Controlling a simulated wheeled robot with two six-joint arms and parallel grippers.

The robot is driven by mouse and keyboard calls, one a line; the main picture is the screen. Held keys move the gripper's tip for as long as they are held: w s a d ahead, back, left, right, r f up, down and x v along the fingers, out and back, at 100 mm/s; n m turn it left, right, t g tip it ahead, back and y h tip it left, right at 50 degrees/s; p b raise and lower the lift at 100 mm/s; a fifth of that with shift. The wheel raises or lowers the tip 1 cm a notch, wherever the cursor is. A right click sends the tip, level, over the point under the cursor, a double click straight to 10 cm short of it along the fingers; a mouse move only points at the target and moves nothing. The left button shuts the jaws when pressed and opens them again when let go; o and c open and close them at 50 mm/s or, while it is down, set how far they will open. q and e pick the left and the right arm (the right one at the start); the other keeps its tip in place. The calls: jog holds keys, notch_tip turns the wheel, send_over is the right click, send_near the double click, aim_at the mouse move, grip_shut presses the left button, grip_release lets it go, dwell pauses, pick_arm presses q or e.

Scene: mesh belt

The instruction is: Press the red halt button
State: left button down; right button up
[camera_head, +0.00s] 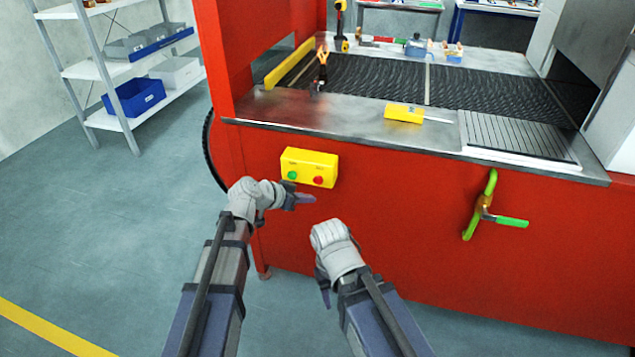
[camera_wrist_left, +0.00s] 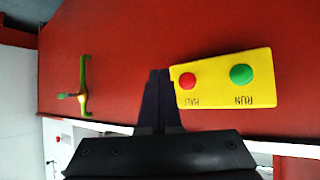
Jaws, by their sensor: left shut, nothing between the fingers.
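A yellow control box (camera_head: 309,164) is fixed to the front of the red machine, near its left end. The red halt button (camera_head: 318,181) is on its right and the green run button (camera_head: 292,175) on its left. In the left wrist view the box is upside down, with the red halt button (camera_wrist_left: 188,80) nearest my gripper. My left gripper (camera_head: 311,198) is shut and empty, just below the box in the head view. In the left wrist view its fingertips (camera_wrist_left: 158,74) are beside the box's halt end. My right gripper (camera_head: 325,298) hangs low and its fingers are mostly hidden.
A green-handled valve (camera_head: 482,209) sticks out of the machine front to the right. A steel ledge (camera_head: 350,119) runs above the box, with a yellow-handled tool (camera_head: 404,113) on it. Shelving with a blue bin (camera_head: 136,97) stands at the left. The floor at left is clear.

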aim_at(321, 184)
pick_arm(q)
jog(key=shift+w+d, duration=0.25)
jog(key=shift+w, duration=0.5)
jog(key=shift+w+d, duration=0.25)
jog(key=shift+w, duration=0.5)
jog(key=shift+w+d, duration=0.25)
jog(key=shift+w, duration=0.5)
jog(key=shift+w, duration=0.15)
jog(key=shift+w+d, duration=0.1)
jog(key=shift+w, duration=0.15)
jog(key=shift+w+d, duration=0.15)
jog(key=shift+w, duration=0.35)
dwell(0.9)
jog(key=shift+s, duration=0.1)
dwell(0.4)
jog(key=shift+s+a, duration=0.25)
jog(key=shift+s, duration=0.55)
jog(key=shift+s, duration=0.1)
jog(key=s, duration=0.1)
jog(key=s+a, duration=0.1)
jog(key=s, duration=0.2)
jog(key=shift+s+a, duration=0.3)
